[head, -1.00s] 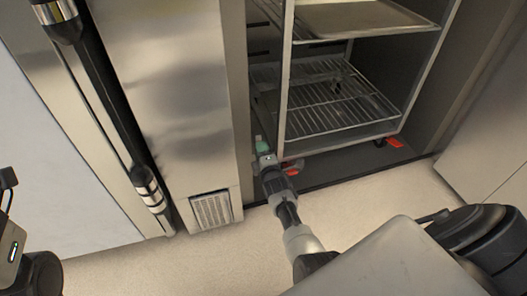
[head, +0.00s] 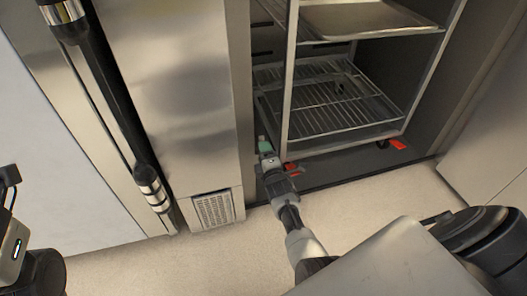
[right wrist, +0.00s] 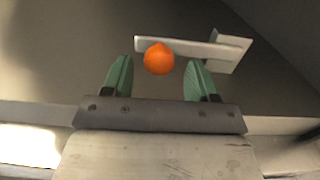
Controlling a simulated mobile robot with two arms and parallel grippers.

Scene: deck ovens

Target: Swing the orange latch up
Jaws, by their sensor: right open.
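In the right wrist view the orange latch shows as a round orange knob (right wrist: 158,58) in front of a pale grey bar. My right gripper (right wrist: 158,75) is open, with one green finger on either side of the knob and a visible gap to each. I cannot tell how deep the knob sits between them. In the head view my right gripper (head: 265,146) is low at the front left post of the wire rack cart; the knob cannot be made out there. Only part of my left arm shows at the left edge, not its fingers.
The cart (head: 345,147) stands inside an open steel cabinet, with a tray (head: 360,18) above a wire shelf (head: 325,100). Red-orange pieces show low at its front left (head: 292,168) and front right (head: 397,144). A steel panel with a vent (head: 213,208) stands left of my gripper.

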